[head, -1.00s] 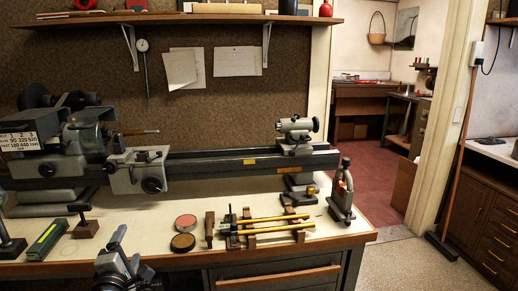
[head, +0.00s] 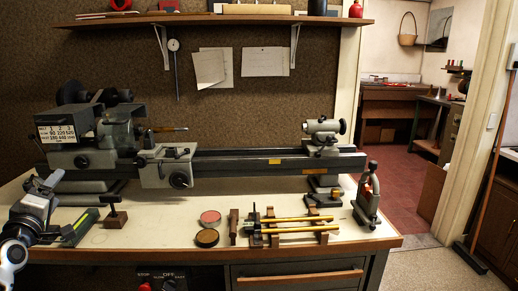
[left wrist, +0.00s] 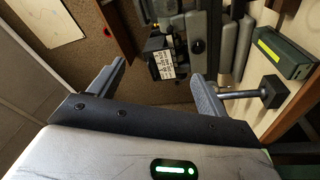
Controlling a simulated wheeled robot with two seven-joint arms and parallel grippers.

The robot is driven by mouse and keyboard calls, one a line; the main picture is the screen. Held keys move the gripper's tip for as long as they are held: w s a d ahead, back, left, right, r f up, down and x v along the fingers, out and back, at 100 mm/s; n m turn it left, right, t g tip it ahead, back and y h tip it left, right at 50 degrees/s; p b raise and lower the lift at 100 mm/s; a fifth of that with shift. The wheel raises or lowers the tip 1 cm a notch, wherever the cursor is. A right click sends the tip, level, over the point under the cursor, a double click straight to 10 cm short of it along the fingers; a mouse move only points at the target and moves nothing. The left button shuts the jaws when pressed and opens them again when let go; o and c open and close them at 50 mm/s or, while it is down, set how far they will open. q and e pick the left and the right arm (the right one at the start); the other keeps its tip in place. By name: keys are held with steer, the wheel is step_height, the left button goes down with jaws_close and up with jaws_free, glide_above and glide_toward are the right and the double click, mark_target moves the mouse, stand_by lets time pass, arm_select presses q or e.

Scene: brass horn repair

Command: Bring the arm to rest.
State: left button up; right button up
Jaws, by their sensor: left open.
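My left arm comes in at the left edge of the head view, over the front left of the bench. Its gripper (head: 50,183) is at the upper end of that arm, near the lathe's headstock end. In the left wrist view the two fingers of my left gripper (left wrist: 160,80) stand wide apart with nothing between them. The lathe (left wrist: 222,45) and its white label plate show beyond the fingers. My right gripper is in neither view.
The bench (head: 150,240) carries the lathe (head: 240,160), a green bar tool (head: 80,228), a dark block with a handle (head: 115,218), two round tins (head: 207,238), a rack with brass tubes (head: 295,230) and a small clamp press (head: 367,205). Open floor lies at right.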

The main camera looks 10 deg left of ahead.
arm_select(q)
steer(key=s+d+f+m+g+h, duration=0.3)
steer(key=s+d+f+m, duration=0.2)
steer(key=d+f+m, duration=0.45)
steer(key=s+d+f+m+g+h, duration=0.2)
steer(key=s+d+f+m, duration=0.3)
steer(key=f, duration=0.7)
steer(key=s+d+f+m+g+h, duration=0.1)
steer(key=s+d+f+m+g, duration=0.1)
steer(key=s+d+f+m, duration=0.55)
steer(key=s+d+f+m+g+h, duration=0.2)
steer(key=s+d+f+g, duration=0.15)
steer(key=s+d, duration=0.55)
steer(key=d+n+t, duration=0.1)
steer(key=d+n, duration=0.4)
steer(key=d, duration=0.3)
steer(key=shift+s+n+t, duration=0.35)
steer(key=shift+n, duration=0.05)
steer(key=shift+f, duration=0.15)
